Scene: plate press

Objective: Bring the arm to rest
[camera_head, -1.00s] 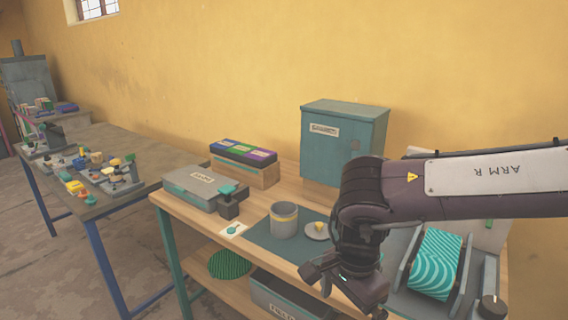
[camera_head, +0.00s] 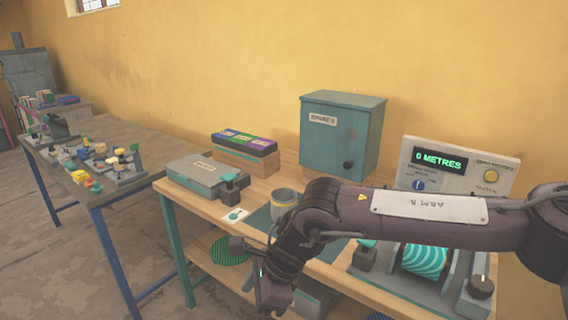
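My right arm, marked ARM R, comes in from the right edge and reaches across the front of the wooden workbench (camera_head: 185,204). My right gripper (camera_head: 250,275) hangs at the bench's front edge, below and left of the grey cup with a yellow band (camera_head: 285,198). Its fingers look spread apart, with nothing seen between them. My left gripper is not in view.
A control panel reading 0 METRES (camera_head: 437,163) stands behind a teal striped roller (camera_head: 424,259). A teal cabinet (camera_head: 340,130), a grey case (camera_head: 207,172) and a card with a stamp-like block (camera_head: 236,214) are on the bench. A cluttered table (camera_head: 130,130) stands left.

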